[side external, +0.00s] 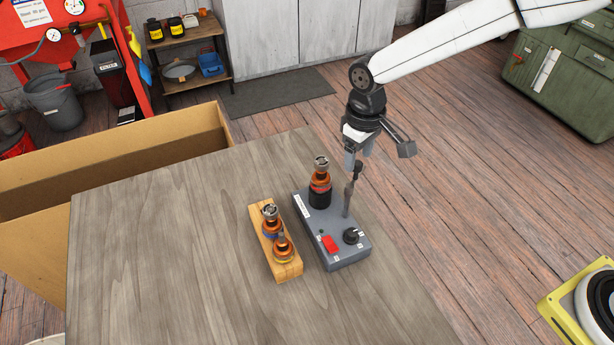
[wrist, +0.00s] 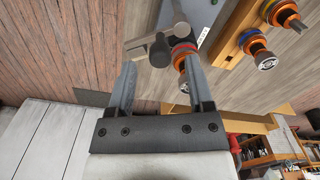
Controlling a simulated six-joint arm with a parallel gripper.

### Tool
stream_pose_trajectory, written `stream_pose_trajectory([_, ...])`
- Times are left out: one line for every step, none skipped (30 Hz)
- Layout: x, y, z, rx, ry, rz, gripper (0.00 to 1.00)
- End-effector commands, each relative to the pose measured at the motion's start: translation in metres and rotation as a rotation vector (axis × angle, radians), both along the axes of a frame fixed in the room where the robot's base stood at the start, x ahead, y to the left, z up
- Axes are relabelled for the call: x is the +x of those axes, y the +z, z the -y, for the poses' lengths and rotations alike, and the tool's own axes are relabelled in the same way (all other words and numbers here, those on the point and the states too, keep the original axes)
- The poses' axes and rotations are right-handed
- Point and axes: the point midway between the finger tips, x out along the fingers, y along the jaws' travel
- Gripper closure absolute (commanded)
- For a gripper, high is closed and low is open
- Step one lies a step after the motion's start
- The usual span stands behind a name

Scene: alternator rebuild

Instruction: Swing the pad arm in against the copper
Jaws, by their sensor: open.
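A grey bench unit (side external: 333,230) stands on the table with an armature (side external: 320,188) upright in it, dark below with a copper-orange band above. The pad arm (side external: 348,195) rises on a thin grey post beside the armature, with a gap between them in the side view. In the wrist view the grey pad arm (wrist: 155,46) shows at the fingertips, with the armature (wrist: 184,57) just to its right. My gripper (side external: 359,158) is open above the top of the pad arm; its two fingers (wrist: 160,70) are spread. Whether either finger touches the arm is unclear.
The unit carries a red switch (side external: 331,243) and a black knob (side external: 351,236). A wooden block (side external: 288,271) holding two more armatures stands close to its left. An open cardboard box (side external: 120,155) sits beyond the table's left edge. The table's left half (side external: 150,250) is clear.

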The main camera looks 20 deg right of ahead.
Motion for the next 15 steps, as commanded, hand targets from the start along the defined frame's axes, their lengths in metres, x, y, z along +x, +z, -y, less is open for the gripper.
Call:
stream_pose_trajectory([-0.0005,-0.0054,0.0002,-0.001,0.000,-0.002,0.33])
stream_pose_trajectory([-0.0005,-0.0075,0.0002,-0.001,0.000,-0.003,0.33])
stream_pose_trajectory([-0.0006,-0.0097,0.0002,-0.001,0.000,-0.002,0.33])
stream_pose_trajectory([-0.0005,-0.0110,0.0002,-0.001,0.000,-0.002,0.33])
stream_pose_trajectory([-0.0004,-0.0121,0.0002,0.000,0.000,-0.001,0.33])
stream_pose_trajectory([-0.0003,-0.0132,0.0001,0.000,0.000,0.000,0.33])
stream_pose_trajectory([-0.0003,-0.0138,0.0001,0.000,0.000,0.000,0.33])
stream_pose_trajectory([-0.0003,-0.0142,0.0001,0.000,0.000,0.000,0.33])
stream_pose_trajectory([-0.0002,-0.0144,0.0001,0.000,0.000,0.000,0.33])
stream_pose_trajectory([-0.0002,-0.0144,0.0001,0.000,0.000,0.000,0.33])
stream_pose_trajectory([-0.0002,-0.0144,0.0001,0.000,0.000,0.000,0.33])
stream_pose_trajectory([-0.0002,-0.0143,0.0001,0.000,0.000,0.000,0.33])
stream_pose_trajectory([-0.0002,-0.0143,0.0001,0.000,0.000,0.000,0.33])
stream_pose_trajectory([-0.0002,-0.0143,0.0001,0.000,0.000,0.000,0.33])
stream_pose_trajectory([-0.0002,-0.0143,0.0001,0.000,0.000,0.000,0.36])
